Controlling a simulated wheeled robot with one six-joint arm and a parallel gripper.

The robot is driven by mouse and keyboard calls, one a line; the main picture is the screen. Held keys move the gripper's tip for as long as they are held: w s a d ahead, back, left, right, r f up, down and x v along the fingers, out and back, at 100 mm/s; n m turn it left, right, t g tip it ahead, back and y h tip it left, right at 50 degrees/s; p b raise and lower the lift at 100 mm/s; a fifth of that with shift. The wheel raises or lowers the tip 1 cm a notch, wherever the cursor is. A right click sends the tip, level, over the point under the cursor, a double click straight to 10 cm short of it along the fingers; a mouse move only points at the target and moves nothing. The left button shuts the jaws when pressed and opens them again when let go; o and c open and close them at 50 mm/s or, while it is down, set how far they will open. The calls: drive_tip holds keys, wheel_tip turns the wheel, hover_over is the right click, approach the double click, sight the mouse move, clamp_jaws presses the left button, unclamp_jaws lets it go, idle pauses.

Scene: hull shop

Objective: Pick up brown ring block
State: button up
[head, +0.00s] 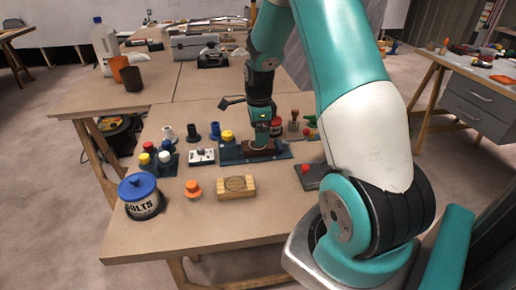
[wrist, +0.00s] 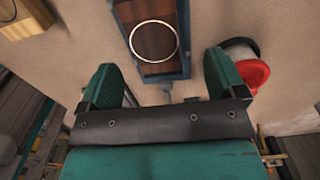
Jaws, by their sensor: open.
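The brown block (wrist: 150,58) with a pale ring on its top sits in a dark blue vise-like holder (wrist: 183,72) in the wrist view. In the head view the brown block (head: 258,146) shows small in the blue holder (head: 230,152), partly hidden by my gripper. My gripper (wrist: 163,78) is open and empty, its two fingers spread near the holder's end, with the block ahead of them in the wrist view. In the head view my gripper (head: 260,132) points down at the holder.
A red-topped white item (wrist: 252,72) lies close outside the right finger. A light wooden block (head: 237,187) with a ring mark, an orange knob (head: 193,189) and a blue-lidded jar (head: 141,197) stand nearer the front.

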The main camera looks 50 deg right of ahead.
sight(258, 148)
drive_tip(key=shift+s+a+f, duration=0.1)
drive_tip(key=shift+a+f, duration=0.1)
drive_tip(key=shift+f, duration=1.2)
drive_tip(key=shift+a+f, duration=0.15)
drive_tip(key=shift+f, duration=1.2)
drive_tip(key=c, duration=1)
drive_tip(key=shift+r, duration=0.1)
drive_tip(key=shift+c, duration=0.2)
